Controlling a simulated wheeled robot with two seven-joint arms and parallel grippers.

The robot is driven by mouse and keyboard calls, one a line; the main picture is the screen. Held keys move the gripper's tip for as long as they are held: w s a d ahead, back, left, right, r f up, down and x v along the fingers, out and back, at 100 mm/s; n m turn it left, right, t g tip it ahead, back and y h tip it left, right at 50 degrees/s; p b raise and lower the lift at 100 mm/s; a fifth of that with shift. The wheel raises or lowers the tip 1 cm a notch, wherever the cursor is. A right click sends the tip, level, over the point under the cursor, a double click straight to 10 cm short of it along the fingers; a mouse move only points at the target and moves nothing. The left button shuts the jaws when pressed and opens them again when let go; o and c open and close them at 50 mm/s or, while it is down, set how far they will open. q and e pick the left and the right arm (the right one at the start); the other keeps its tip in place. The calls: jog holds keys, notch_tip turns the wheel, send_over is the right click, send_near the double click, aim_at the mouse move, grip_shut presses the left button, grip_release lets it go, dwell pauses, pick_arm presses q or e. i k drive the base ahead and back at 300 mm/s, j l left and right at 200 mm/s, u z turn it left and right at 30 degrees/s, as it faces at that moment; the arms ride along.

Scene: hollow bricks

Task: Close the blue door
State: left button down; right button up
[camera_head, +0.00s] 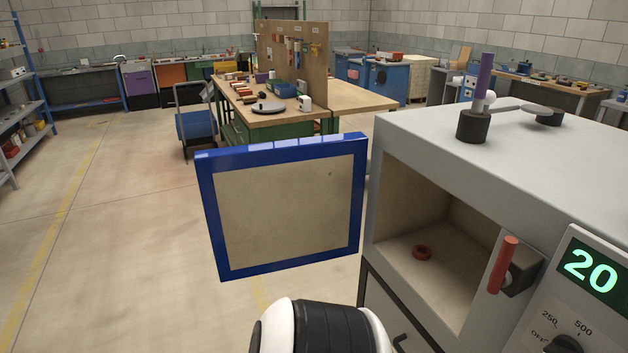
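The blue door (208,215) has a blue frame around a beige panel. It stands open, swung out to the left of the grey oven (540,165). Its right edge is beside the oven's front left edge. Neither of my grippers shows. A white and black part of my own arm is at the bottom middle, below the door and apart from it in the picture; I cannot tell which arm it belongs to.
A red handle (503,264) sticks out right of the opening, beside a control panel (577,290) reading 20. A purple rod (484,75) stands on the oven top. A workbench (270,120) and blue cart (195,125) are behind the door. The floor at left is clear.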

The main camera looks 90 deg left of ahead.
aim_at(281, 205)
jog(key=k+j+z, duration=0.1)
jog(key=k+j, duration=0.65)
jog(key=j, duration=0.25)
jog(key=k+j+z, duration=0.1)
jog(key=k+j, duration=0.7)
jog(key=j, duration=0.15)
jog(key=j+z, duration=0.15)
jog(key=j, duration=1.85)
jog(key=k, duration=0.05)
